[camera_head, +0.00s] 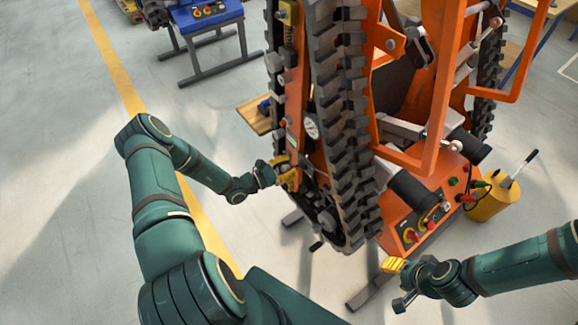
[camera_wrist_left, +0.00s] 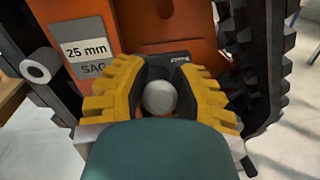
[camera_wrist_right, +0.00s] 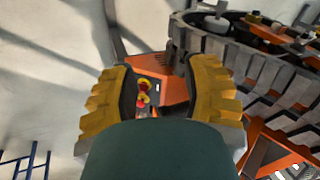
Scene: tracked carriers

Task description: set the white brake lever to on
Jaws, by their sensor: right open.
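In the left wrist view, a round white knob (camera_wrist_left: 160,98), seemingly the end of the white brake lever, sits between the yellow fingers of my left gripper (camera_wrist_left: 161,82). The dark finger pads close in on both its sides. The lever's shaft and its setting are hidden; a small dark plate (camera_wrist_left: 181,58) behind has lettering too small to read. In the head view, my left gripper (camera_head: 287,173) is at the near left side of the orange tracked carrier (camera_head: 440,100). My right gripper (camera_head: 393,266) is open and empty; its fingers (camera_wrist_right: 160,85) also show apart in its wrist view.
A "25 mm SAG" label (camera_wrist_left: 87,58) is on the orange panel beside the knob. The black track (camera_head: 340,110) stands close to the left gripper. A control box (camera_head: 420,232) and yellow container (camera_head: 493,202) are at right.

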